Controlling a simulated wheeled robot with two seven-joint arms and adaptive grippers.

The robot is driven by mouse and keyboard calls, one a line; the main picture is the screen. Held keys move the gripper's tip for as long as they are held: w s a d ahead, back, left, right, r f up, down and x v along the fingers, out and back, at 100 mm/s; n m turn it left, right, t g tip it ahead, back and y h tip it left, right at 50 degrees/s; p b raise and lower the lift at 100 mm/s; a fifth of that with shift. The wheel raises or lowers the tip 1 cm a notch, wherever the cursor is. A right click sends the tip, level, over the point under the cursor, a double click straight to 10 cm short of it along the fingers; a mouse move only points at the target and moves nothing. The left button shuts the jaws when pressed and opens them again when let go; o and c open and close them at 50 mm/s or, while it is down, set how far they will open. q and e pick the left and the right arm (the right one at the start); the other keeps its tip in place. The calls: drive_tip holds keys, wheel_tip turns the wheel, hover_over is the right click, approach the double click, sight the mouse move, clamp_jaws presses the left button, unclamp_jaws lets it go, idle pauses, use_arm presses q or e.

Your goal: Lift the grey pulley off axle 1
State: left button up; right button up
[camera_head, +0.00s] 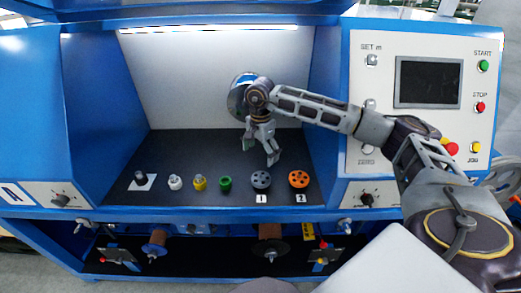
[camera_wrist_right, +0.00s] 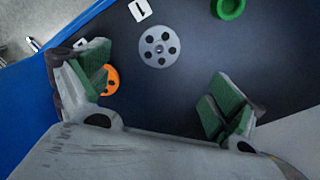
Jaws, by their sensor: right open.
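The grey pulley (camera_head: 261,180), a disc with several round holes, sits on the dark shelf behind the white label 1 (camera_head: 262,198). The wrist view also shows the grey pulley (camera_wrist_right: 159,46) nearly face-on, above the gap between the fingers. The axle at its centre is too small to make out clearly. My right gripper (camera_head: 259,153) is open and empty, in the air above and behind the grey pulley, fingers pointing down. In the wrist view its green-padded fingers (camera_wrist_right: 160,88) are wide apart and not touching the pulley. My left gripper is not in view.
An orange pulley (camera_head: 299,179) stands just right of the grey one, partly behind a finger in the wrist view. A green part (camera_head: 225,184), yellow part (camera_head: 199,183), white part (camera_head: 175,182) and dark part (camera_head: 141,177) stand left. The blue side wall (camera_head: 326,110) bounds the right.

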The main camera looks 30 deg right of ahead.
sight(260, 175)
drive_tip(key=shift+f+p, duration=0.8)
drive_tip(key=shift+f, duration=5.35)
drive_tip(key=c, duration=1.2)
